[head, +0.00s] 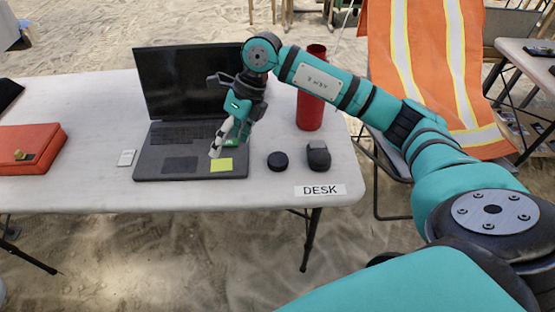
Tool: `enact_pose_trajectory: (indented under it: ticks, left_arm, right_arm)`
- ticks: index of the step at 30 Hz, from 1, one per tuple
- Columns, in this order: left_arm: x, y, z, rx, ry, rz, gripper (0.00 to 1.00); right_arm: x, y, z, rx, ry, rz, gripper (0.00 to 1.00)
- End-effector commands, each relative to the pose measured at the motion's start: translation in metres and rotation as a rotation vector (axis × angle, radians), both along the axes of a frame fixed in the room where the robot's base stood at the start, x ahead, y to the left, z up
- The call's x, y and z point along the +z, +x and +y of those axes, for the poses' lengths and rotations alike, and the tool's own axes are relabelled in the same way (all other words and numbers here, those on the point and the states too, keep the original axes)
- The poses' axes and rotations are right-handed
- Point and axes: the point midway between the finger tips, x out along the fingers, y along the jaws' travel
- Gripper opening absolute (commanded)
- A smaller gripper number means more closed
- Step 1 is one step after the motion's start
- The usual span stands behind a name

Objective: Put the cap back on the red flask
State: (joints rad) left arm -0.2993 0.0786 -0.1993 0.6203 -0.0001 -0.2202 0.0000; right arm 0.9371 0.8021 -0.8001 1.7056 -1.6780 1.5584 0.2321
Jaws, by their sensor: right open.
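The red flask (310,113) stands upright at the back right of the desk. My right arm crosses in front of its upper part, and only a bit of its top shows above the arm. A round black cap (278,161) lies on the desk, right of the laptop and apart from the flask. My right gripper (228,144) is open and empty, pointing down over the front right of the laptop, left of the cap. My left gripper is out of view.
An open laptop (163,166) with a yellow sticky note (221,165) fills the desk's middle. A black mouse (318,155) sits close right of the cap. A red case (30,148) and a small white card (126,158) lie left. A DESK label (320,190) marks the front edge.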

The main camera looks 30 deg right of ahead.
Motion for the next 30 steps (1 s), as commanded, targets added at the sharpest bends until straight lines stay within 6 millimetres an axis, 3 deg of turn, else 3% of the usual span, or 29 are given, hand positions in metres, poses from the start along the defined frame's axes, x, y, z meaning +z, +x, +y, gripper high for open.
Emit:
enact_pose_trajectory:
  ticks: [1,3,6,9,22,26,30]
  left_arm:
    - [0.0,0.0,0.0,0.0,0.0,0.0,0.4]
    - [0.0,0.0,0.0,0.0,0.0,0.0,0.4]
    - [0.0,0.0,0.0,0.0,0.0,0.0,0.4]
    - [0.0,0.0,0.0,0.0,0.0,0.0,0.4]
    - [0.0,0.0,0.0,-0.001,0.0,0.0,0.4]
    - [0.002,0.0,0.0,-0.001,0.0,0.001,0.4]
    - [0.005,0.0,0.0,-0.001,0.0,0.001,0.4]
  right_arm:
    - [0.005,0.004,-0.031,-0.026,-0.108,0.011,0.84]
    - [0.011,0.005,-0.066,-0.06,-0.231,0.034,0.84]
    - [0.02,0.004,-0.1,-0.103,-0.348,0.064,0.84]
    - [0.025,0.001,-0.119,-0.129,-0.412,0.084,0.84]
    - [0.024,0.0,-0.124,-0.134,-0.431,0.093,0.84]
    - [0.005,-0.001,-0.124,-0.133,-0.431,0.096,0.84]
    - [-0.025,-0.001,-0.124,-0.132,-0.431,0.097,0.84]
